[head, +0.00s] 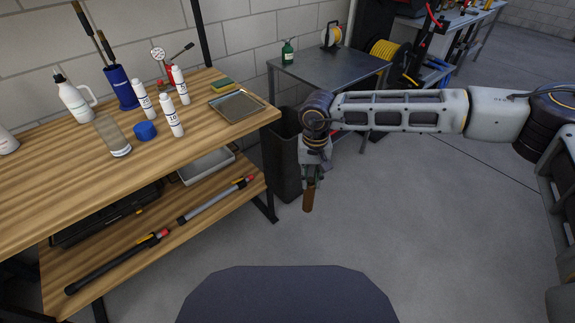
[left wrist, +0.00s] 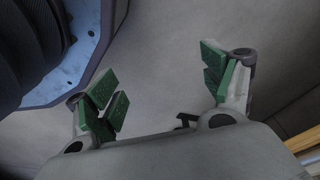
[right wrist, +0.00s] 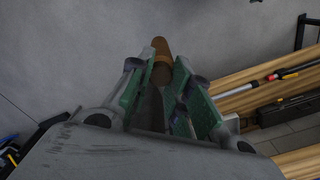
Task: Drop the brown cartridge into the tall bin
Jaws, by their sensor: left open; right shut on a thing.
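The brown cartridge (head: 308,196) hangs down from my right gripper (head: 311,178), which is shut on it. In the right wrist view the cartridge (right wrist: 161,62) sticks out between the green finger pads of my right gripper (right wrist: 160,85). The tall bin (head: 284,160) is dark grey and stands on the floor beside the wooden bench. In the head view my right gripper and the cartridge are at the bin's right side, partly in front of it; the bin's opening is partly hidden. My left gripper (left wrist: 165,85) is open and empty in the left wrist view.
The wooden bench (head: 60,175) carries several white bottles, a glass jar (head: 113,138), a blue cap (head: 145,131) and a metal tray (head: 237,107). A grey metal table (head: 325,72) stands behind the bin. The floor (head: 430,230) at right is clear.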

